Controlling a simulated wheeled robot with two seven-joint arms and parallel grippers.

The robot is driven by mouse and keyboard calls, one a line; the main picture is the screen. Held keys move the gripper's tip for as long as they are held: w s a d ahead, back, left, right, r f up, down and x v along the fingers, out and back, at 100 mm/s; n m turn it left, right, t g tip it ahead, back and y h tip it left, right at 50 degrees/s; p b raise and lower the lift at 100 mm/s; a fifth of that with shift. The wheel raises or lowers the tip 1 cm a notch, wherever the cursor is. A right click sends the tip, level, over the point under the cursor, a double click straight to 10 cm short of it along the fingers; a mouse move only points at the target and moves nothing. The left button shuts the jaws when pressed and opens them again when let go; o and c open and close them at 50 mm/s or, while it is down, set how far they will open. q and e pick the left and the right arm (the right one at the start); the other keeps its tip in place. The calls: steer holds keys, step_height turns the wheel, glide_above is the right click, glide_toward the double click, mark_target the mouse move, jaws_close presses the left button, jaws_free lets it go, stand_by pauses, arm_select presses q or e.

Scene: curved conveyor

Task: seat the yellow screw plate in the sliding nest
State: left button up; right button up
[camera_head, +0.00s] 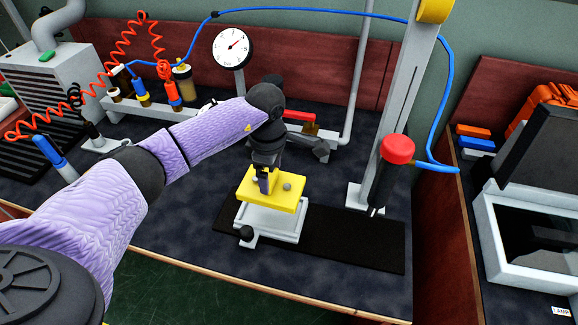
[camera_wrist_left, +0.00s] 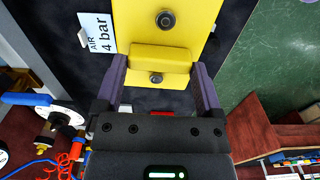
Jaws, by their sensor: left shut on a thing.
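The yellow screw plate (camera_head: 290,200) is at the white sliding nest (camera_head: 262,224), covering most of its top. I cannot tell if the plate rests in the nest or hangs just above it. My left gripper (camera_head: 266,182) is shut on the raised yellow block of the plate. In the left wrist view, the purple fingers (camera_wrist_left: 160,85) flank that block, and the plate (camera_wrist_left: 196,20) shows two dark round screws. My right gripper is not in view.
A black track strip (camera_head: 350,243) runs right from the nest. A red-topped screwdriver (camera_head: 392,165) hangs from a grey post (camera_head: 408,80) at the right. A dial gauge (camera_head: 231,47) and red clamp (camera_head: 300,116) stand behind. A tool rack (camera_head: 140,106) is at back left.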

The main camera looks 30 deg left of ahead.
arm_select(q)
steer(key=shift+s+f+n, duration=0.1)
steer(key=shift+f+n, duration=0.05)
steer(key=shift+n, duration=0.15)
steer(key=shift+a+f, duration=0.1)
steer(key=shift+a, duration=0.15)
steer(key=shift+f+b, duration=0.55)
steer(key=shift+f, duration=0.05)
step_height(320, 180, down, 4)
steer(key=b, duration=0.3)
steer(key=shift+f, duration=0.35)
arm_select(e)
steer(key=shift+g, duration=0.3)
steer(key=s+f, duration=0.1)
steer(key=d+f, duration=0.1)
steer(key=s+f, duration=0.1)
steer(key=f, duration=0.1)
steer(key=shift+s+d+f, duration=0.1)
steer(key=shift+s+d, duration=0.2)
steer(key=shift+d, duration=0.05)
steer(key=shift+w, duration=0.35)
arm_select(q)
steer(key=shift+r, duration=0.1)
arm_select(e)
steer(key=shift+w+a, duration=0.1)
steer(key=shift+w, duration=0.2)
